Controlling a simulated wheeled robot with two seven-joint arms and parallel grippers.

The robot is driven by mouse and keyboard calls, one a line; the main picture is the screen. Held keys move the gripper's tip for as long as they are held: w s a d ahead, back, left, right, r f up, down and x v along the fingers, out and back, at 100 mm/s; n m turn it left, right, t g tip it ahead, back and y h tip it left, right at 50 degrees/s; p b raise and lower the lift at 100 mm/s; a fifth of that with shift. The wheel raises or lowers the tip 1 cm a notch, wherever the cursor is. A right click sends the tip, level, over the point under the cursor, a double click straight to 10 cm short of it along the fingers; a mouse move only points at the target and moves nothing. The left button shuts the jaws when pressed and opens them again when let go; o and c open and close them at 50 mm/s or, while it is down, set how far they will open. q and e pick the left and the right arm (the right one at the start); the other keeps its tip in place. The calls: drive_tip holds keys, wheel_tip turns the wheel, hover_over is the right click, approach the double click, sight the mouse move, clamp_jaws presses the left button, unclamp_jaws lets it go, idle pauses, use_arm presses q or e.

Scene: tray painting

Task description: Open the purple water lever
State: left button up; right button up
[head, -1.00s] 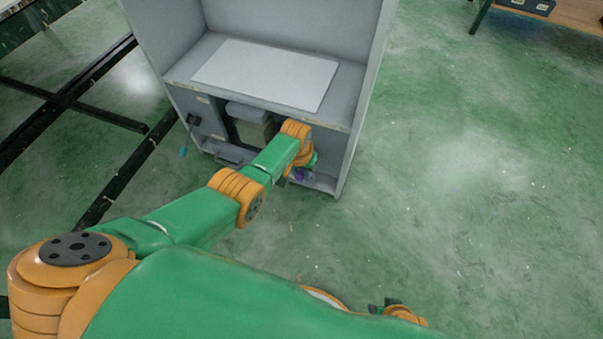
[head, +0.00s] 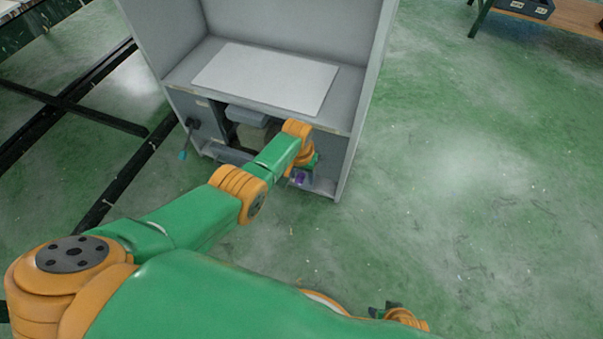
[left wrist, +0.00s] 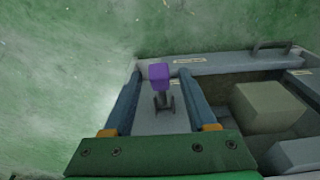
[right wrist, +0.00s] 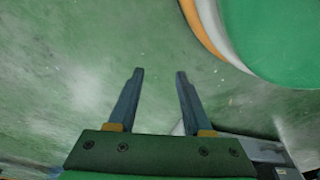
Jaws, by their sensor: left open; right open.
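The purple water lever (left wrist: 159,77) has a purple block-shaped handle on a dark stem. In the left wrist view it stands between the two fingers of my left gripper (left wrist: 160,82), with a visible gap on each side. In the head view the lever (head: 299,178) shows as a small purple spot at the lower right of the grey cabinet (head: 345,150), beside my left forearm. My left gripper is open and mostly hidden behind its own wrist there. My right gripper (right wrist: 154,74) is open and empty over the green floor; it also shows at the bottom of the head view (head: 385,308).
A dark lever with a cyan tip (head: 183,154) is at the cabinet's lower left. A pale block (left wrist: 268,108) sits in the cabinet's open lower recess. A white panel (head: 265,75) lies on its shelf. Black floor rails (head: 100,115) run on the left.

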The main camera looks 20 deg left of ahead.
use_arm(q)
drive_tip(key=shift+r+p, duration=0.25)
drive_tip(key=shift+p, duration=0.05)
drive_tip(key=r+p, duration=0.6)
drive_tip(key=shift+s+r, duration=0.15)
drive_tip(key=shift+s, duration=0.25)
drive_tip(key=shift+r, duration=0.15)
use_arm(e)
drive_tip(key=s+d, duration=0.4)
drive_tip(key=s, duration=0.2)
drive_tip(key=shift+s+d+h, duration=0.2)
drive_tip(key=shift+d+h, duration=0.1)
